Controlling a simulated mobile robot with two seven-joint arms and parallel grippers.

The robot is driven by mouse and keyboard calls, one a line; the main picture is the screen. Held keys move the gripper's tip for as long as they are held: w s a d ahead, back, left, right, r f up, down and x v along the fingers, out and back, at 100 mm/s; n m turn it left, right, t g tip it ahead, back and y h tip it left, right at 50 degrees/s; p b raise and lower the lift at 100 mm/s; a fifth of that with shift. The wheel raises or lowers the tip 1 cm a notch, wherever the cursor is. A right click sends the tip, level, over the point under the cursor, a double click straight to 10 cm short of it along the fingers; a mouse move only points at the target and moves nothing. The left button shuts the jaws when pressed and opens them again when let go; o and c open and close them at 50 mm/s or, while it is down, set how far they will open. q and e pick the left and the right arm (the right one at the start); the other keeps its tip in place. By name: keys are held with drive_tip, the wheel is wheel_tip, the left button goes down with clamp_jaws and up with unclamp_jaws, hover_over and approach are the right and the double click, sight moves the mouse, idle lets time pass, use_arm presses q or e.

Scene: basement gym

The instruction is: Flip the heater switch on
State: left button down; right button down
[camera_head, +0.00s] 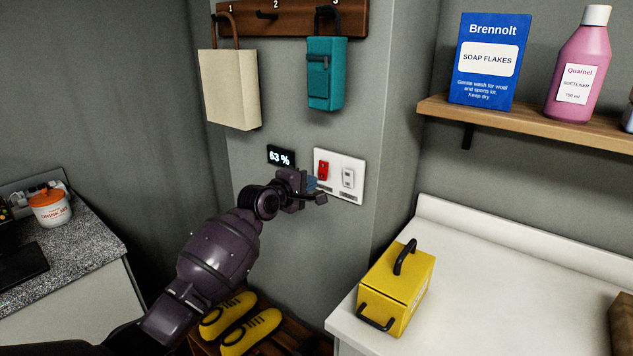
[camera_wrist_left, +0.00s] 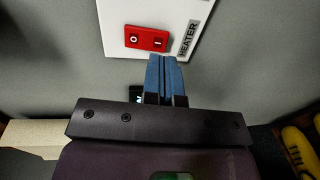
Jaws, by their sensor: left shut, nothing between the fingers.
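The red heater switch (camera_head: 323,170) sits on the left half of a white wall plate (camera_head: 357,194). In the left wrist view the red switch (camera_wrist_left: 147,38) shows the marks O and I, and the label HEATER (camera_wrist_left: 188,38) is beside it. My left gripper (camera_head: 313,184) is in front of the plate's lower left, just below the red switch. In the left wrist view its blue fingers (camera_wrist_left: 166,72) are shut and empty, with tips close to the I end. I cannot tell whether they touch. My right gripper is out of view.
A white switch (camera_head: 348,178) is right of the red one. A small display (camera_head: 281,157) reads 63 %. A cream bag (camera_head: 229,88) and a teal bag (camera_head: 326,75) hang above. A yellow box (camera_head: 396,290) stands on the white counter (camera_head: 475,275); yellow shoes (camera_head: 250,331) lie below my arm.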

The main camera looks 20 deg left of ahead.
sight(322, 177)
use_arm(q)
drive_tip(key=shift+x, duration=1.65)
